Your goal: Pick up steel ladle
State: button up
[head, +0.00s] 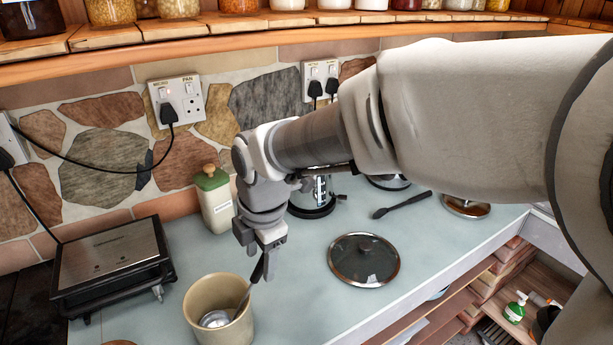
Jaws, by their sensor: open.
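The steel ladle (244,299) leans in a beige crock (232,335) at the lower left of the head view. Its round bowl rests inside the crock, and its handle slants up and right over the rim to a dark end. My gripper (262,262) points down at the top of this handle, above and right of the crock. The jaws are open, and the handle's end is at or between the fingertips. I cannot tell whether the fingers touch it.
A black-and-steel grill (108,262) stands left of the crock. A green-lidded canister (215,200) and a kettle (314,197) stand behind my gripper. A glass lid (363,260) and a dark utensil (402,204) lie to the right. The worktop (310,300) between crock and lid is clear.

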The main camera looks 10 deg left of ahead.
jog(key=x, duration=0.5)
jog(key=shift+r, duration=0.1)
grip_shut()
